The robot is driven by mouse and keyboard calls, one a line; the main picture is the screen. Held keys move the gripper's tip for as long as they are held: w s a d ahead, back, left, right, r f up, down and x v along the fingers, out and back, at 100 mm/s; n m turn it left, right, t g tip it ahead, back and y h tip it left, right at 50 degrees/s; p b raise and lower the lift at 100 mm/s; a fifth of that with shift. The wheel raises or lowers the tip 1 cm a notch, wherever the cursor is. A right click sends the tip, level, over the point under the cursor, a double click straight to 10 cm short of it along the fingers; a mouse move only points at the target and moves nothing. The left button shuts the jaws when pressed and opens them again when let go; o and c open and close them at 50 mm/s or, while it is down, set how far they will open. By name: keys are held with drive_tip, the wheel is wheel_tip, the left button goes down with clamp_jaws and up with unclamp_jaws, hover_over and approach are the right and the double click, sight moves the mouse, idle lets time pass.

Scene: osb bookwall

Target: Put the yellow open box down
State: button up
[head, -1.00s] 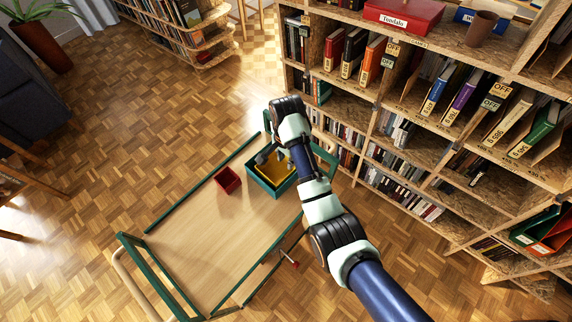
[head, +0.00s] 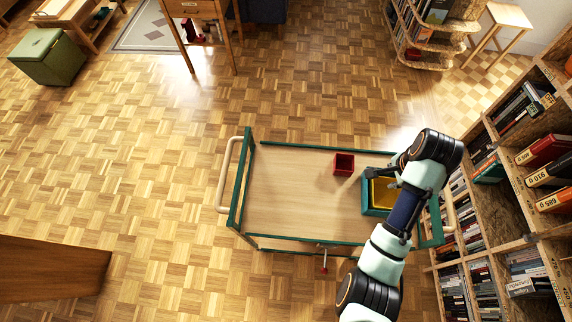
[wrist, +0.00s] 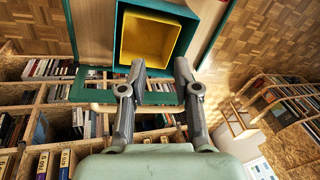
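The yellow open box (head: 384,193) sits inside a larger teal open box (head: 366,201) on the cart top (head: 290,190). The wrist view shows the yellow box (wrist: 150,50) nested within the teal box (wrist: 190,48), open side toward me. My gripper (wrist: 160,64) is open, its two fingers apart with nothing visibly clamped between them. The left fingertip overlaps the yellow box's near edge in the picture; the right fingertip is just right of it. I cannot tell whether either touches. In the head view my arm hides part of both boxes.
A small red open box (head: 343,164) stands on the cart left of the teal box. The cart's left half is clear. Green rails edge the cart, with a red-handled clamp (head: 324,266) at its near side. Bookshelves (head: 500,220) stand close on the right.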

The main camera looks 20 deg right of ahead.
drive_tip(key=w+a+r+n+t, duration=0.2)
drive_tip(key=a+r+n+t, duration=0.15)
drive_tip(key=a, duration=0.55)
drive_tip(key=w+a+r+n+t, duration=0.25)
drive_tip(key=a+n, duration=0.25)
drive_tip(key=a, duration=0.4)
drive_tip(key=w+a+r+n+t, duration=0.25)
drive_tip(key=a+n, duration=0.25)
drive_tip(key=a, duration=0.3)
drive_tip(key=s+a+r+n+t+y, duration=0.1)
drive_tip(key=s+a+r+n+t, duration=0.1)
drive_tip(key=a+r+n, duration=0.3)
drive_tip(key=s+a+r, duration=0.1)
drive_tip(key=a+r, duration=0.2)
drive_tip(key=a, duration=0.2)
drive_tip(key=shift+s+a+n+t, duration=0.15)
drive_tip(key=shift+s+n+t, duration=0.2)
drive_tip(key=shift+s, duration=0.05)
